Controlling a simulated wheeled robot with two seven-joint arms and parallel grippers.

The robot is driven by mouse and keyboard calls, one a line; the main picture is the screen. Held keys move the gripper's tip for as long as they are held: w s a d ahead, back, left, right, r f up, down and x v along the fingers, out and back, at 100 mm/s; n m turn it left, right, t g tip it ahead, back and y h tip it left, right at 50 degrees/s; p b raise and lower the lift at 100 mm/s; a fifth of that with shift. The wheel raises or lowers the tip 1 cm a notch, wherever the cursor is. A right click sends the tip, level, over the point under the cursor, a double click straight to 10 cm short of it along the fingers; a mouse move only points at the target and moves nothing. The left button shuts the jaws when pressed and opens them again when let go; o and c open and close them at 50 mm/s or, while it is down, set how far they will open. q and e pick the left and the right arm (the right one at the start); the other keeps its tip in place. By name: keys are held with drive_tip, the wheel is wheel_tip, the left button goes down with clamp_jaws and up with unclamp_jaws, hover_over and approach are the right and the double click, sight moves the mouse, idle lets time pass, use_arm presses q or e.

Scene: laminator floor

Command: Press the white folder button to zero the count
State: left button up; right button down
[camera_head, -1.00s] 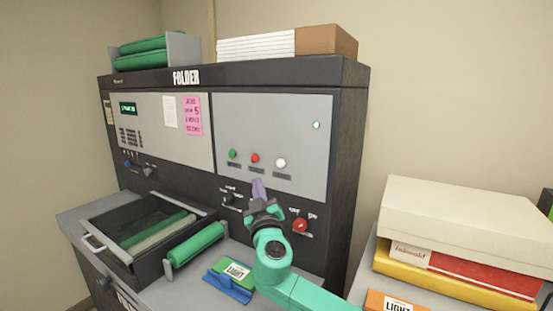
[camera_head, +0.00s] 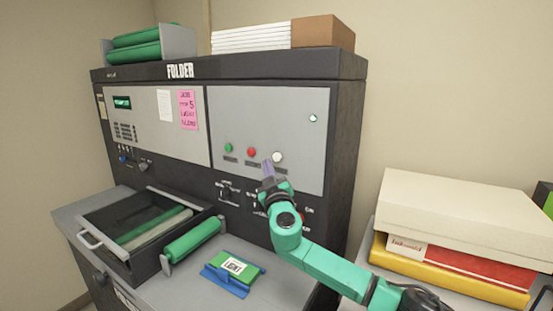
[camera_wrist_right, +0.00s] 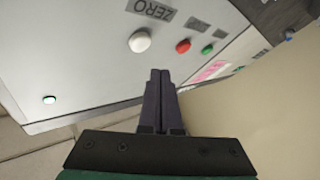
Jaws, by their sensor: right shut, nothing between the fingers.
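The white button (camera_head: 278,157) is on the grey panel of the folder (camera_head: 225,115), right of a red button (camera_head: 251,152) and a green button (camera_head: 228,148). In the right wrist view the white button (camera_wrist_right: 140,41) stands beside a label reading ZERO (camera_wrist_right: 154,10). My right gripper (camera_head: 267,164) is shut and empty, its fingertips just below and left of the white button in the head view. My left gripper is not in view.
A red knob, partly behind my right arm, is on the lower panel. An open tray (camera_head: 92,240) with rollers and a green pad on a blue holder (camera_head: 226,282) sit on the ledge below. Boxes and folders (camera_head: 455,215) are stacked at the right.

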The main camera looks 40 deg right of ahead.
sight(277, 157)
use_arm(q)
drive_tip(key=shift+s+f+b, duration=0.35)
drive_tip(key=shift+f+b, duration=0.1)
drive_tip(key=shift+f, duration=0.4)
use_arm(e)
drive_tip(key=shift+w+d+f, duration=0.1)
drive_tip(key=shift+w+d, duration=0.15)
drive_tip(key=shift+d, duration=0.35)
drive_tip(key=shift+w+d+f, duration=0.1)
drive_tip(key=shift+w+d, duration=0.1)
drive_tip(key=shift+d, duration=0.35)
drive_tip(key=shift+r, duration=0.1)
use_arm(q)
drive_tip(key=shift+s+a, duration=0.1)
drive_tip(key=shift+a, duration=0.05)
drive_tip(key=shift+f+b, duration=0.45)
use_arm(e)
drive_tip(key=shift+w+d, duration=0.1)
drive_tip(key=shift+d, duration=0.25)
